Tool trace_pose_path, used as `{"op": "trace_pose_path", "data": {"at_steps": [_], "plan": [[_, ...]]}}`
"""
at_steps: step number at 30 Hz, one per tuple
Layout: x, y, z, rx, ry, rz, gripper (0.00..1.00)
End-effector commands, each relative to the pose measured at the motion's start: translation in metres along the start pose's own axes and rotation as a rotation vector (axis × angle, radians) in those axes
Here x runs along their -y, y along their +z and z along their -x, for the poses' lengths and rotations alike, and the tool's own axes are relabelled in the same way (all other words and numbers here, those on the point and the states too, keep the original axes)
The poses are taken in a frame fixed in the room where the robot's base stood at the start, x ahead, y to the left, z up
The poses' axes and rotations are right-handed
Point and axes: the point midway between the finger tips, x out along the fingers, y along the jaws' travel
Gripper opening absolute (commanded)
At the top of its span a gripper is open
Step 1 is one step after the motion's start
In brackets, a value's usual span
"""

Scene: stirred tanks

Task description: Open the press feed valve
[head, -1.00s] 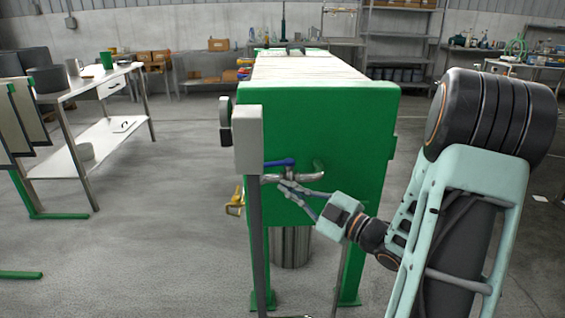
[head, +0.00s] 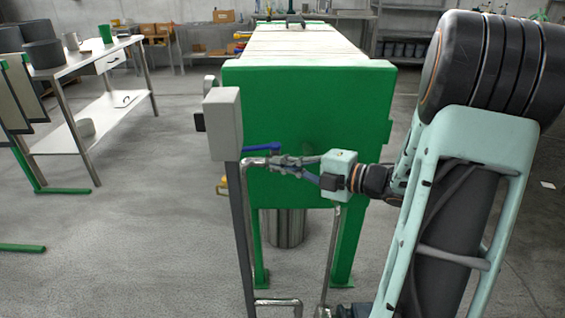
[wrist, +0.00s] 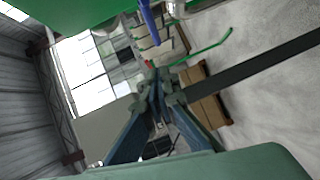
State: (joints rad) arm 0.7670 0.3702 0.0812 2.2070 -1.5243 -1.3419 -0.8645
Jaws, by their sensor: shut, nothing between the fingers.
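The valve's blue lever (head: 262,148) sits on a metal pipe (head: 247,177) at the near end of the green filter press (head: 310,110). The lever lies about level across the press's green end plate. In the wrist view the blue lever (wrist: 149,28) shows at the top, beyond the fingertips. My gripper (head: 277,163) is shut and empty, just below and right of the lever. Its closed fingertips (wrist: 158,88) also show in the wrist view. I cannot tell whether they touch the lever or pipe. The valve body is partly hidden behind the fingers.
A grey box on a post (head: 224,122) stands just left of the valve. Another pipe (head: 332,250) rises below my gripper. A steel table (head: 105,58) with pots stands at the left. The floor between table and press is clear.

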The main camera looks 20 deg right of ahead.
Motion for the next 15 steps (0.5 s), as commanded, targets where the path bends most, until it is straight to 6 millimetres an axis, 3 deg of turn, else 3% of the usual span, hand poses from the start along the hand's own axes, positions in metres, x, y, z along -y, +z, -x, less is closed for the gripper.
{"op": "trace_pose_path", "data": {"at_steps": [9, 15], "plan": [[0.003, -0.001, -0.070, -0.004, 0.000, -0.001, 0.00], [0.002, 0.020, -0.090, 0.001, 0.001, -0.002, 0.00]]}}
